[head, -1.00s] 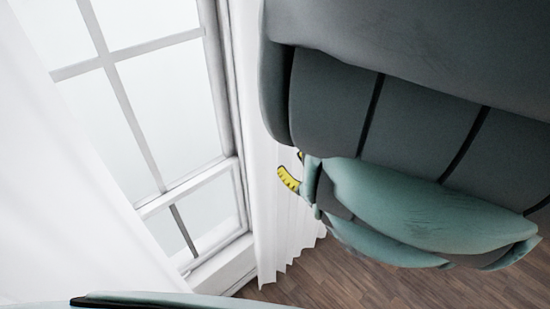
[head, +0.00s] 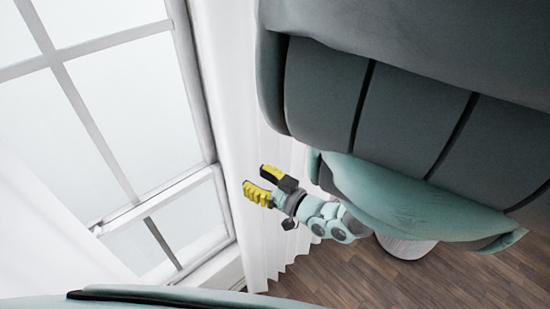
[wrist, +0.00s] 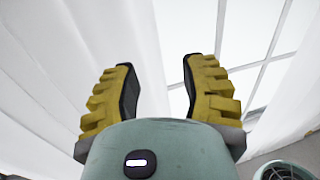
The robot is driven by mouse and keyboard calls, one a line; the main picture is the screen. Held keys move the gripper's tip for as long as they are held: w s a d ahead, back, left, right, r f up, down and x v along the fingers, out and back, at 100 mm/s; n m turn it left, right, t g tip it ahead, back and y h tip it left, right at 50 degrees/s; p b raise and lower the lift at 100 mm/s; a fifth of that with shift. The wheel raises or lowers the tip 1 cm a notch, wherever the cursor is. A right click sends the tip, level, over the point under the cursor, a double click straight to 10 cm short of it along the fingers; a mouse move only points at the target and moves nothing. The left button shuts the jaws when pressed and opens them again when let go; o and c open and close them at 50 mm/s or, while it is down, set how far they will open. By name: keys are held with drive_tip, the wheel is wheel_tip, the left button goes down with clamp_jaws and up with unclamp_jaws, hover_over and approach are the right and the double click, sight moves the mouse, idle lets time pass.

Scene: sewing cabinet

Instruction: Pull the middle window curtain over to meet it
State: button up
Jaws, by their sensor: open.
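The window (head: 110,110) fills the left half of the head view. A white pleated curtain (head: 258,235) hangs at its right side, and another white curtain (head: 50,240) covers the lower left. My gripper (head: 259,182), with yellow ridged fingertips, is open in front of the right-hand curtain and points left toward the window. In the wrist view the gripper (wrist: 160,65) is open with no cloth clearly held. White curtain folds (wrist: 60,50) fill the left there, and window panes (wrist: 250,35) show at the upper right. Whether the fingers touch cloth cannot be told.
The wooden floor (head: 365,275) shows at the lower right and looks clear. A pale rounded object (head: 407,249) stands partly hidden behind my arm. The large dark and teal parts at the right are my own body and hide much of the room.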

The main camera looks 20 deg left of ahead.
sight(222, 158)
drive_tip(key=x, duration=0.7)
drive_tip(key=shift+w, duration=0.1)
drive_tip(key=shift+p+x, duration=0.3)
drive_tip(key=shift+x, duration=1)
drive_tip(key=shift+w+a, duration=0.15)
drive_tip(key=shift+a, duration=0.45)
drive_tip(key=shift+w+a, duration=0.2)
drive_tip(key=shift+a, duration=0.5)
drive_tip(key=shift+o, duration=0.4)
clamp_jaws()
